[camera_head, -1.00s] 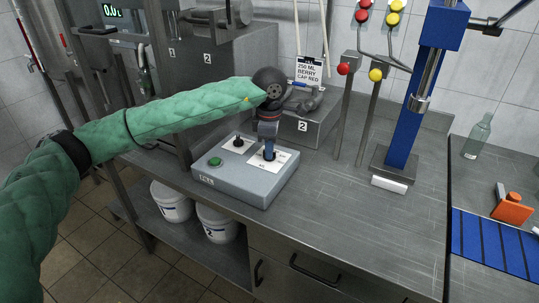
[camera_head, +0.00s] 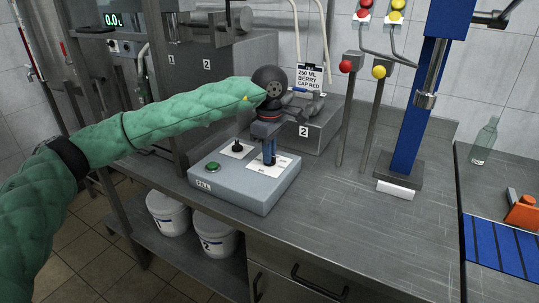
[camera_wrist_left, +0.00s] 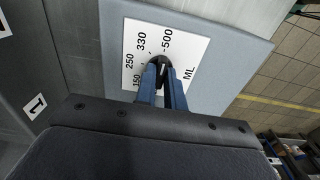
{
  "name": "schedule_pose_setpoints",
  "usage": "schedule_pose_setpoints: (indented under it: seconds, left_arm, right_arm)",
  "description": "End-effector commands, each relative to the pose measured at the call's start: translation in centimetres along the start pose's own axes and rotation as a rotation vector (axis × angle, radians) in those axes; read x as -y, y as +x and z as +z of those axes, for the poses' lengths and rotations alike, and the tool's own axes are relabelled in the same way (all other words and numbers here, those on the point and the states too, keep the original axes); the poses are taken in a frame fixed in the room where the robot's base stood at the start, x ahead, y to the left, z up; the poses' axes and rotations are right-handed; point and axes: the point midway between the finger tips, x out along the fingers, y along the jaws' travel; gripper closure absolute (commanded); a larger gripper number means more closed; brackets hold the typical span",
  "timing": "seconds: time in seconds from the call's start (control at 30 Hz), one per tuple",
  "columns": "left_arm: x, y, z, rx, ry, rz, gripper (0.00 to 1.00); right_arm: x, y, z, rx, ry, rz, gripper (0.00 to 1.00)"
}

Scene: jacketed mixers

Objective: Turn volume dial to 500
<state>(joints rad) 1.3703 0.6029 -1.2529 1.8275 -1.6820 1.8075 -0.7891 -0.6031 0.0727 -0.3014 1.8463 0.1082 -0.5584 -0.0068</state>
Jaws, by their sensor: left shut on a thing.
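The grey control box (camera_head: 232,190) stands on the steel bench, with a green button and two black knobs on white plates. My left gripper (camera_head: 269,160) points down at the right-hand plate, its blue fingers shut on the volume dial. In the left wrist view, the fingers (camera_wrist_left: 164,88) close around the black volume dial (camera_wrist_left: 159,60), which they partly hide. The printed scale plate (camera_wrist_left: 135,38) reads 150, 250, 330 and 500 ML around it. I cannot clearly tell which number the dial points to. My right gripper is not in view.
A second black knob (camera_head: 237,147) and the green button (camera_head: 212,167) sit left of the gripper. A steel block marked 2 (camera_head: 318,125) stands behind the box. A blue press column (camera_head: 414,100) rises to the right.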

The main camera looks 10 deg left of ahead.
Motion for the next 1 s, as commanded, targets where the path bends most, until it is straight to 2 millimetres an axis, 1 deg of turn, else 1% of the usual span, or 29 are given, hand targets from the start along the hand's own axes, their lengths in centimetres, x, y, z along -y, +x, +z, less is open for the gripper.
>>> schedule_pose_setpoints:
  seconds: [0.4,0.43,0.5,0.53,0.83,1.0]
  left_arm:
    - [-0.06,-0.15,-0.07,0.000,0.004,0.002,1.00]
    - [-0.06,-0.15,-0.07,0.000,0.004,0.002,0.83]
    - [-0.05,-0.13,-0.06,0.000,0.004,0.002,0.70]
    - [-0.05,-0.12,-0.06,0.000,0.004,0.002,0.67]
    - [-0.03,-0.13,-0.02,0.000,0.004,0.001,0.67]
    - [-0.06,-1.03,-0.01,0.000,0.004,0.002,0.67]
  right_arm:
    - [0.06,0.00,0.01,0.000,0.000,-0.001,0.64]
    - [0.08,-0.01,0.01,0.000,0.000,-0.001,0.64]
    - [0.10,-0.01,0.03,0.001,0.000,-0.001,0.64]
    - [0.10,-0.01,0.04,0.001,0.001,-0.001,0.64]
    - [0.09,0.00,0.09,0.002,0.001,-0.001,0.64]
    - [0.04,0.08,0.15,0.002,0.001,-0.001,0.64]
